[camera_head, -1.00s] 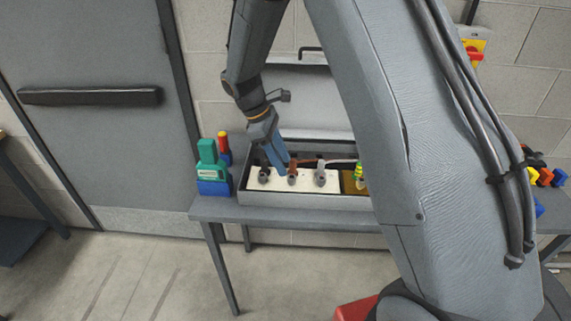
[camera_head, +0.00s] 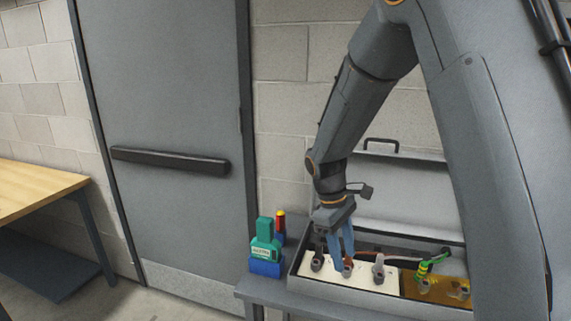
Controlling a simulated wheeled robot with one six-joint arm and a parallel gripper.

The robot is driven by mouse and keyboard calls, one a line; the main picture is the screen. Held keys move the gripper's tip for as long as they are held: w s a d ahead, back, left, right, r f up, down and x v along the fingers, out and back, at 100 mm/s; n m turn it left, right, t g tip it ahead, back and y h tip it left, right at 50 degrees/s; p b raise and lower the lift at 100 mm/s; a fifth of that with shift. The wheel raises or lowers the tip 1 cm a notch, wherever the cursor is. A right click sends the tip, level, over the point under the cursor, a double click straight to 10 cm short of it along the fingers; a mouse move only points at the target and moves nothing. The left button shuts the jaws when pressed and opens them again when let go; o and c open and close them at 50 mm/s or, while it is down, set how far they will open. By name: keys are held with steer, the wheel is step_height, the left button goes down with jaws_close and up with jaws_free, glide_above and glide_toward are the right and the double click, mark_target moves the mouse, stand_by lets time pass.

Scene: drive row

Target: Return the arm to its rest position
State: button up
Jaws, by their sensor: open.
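My arm reaches down from the upper right to a grey open case (camera_head: 350,290) on a bench. My gripper (camera_head: 341,252) has blue fingers and points down over the case's white insert (camera_head: 358,279). Its jaws are open. The fingertips are close to a dark fitting (camera_head: 347,268) standing in the insert; I cannot tell whether they touch it. Another dark fitting (camera_head: 317,262) stands just left and a lighter grey one (camera_head: 379,268) to the right.
The case's raised lid (camera_head: 405,195) is behind my gripper. A grey door (camera_head: 165,100) and a wooden-topped table (camera_head: 35,190) are further left.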

steer(key=s+d+f+m+t+y+b, duration=0.1)
steer(key=s+m+b, duration=0.1)
steer(key=s+m, duration=0.3)
steer(key=s+d+f+m+t+y+b, duration=0.1)
steer(key=s+d+f+m+b, duration=0.1)
steer(key=s+m, duration=0.3)
steer(key=s+b, duration=0.1)
steer(key=s, duration=0.3)
steer(key=shift+f+t+y, duration=0.15)
steer(key=shift+t+y, duration=0.15)
steer(key=shift+t, duration=0.1)
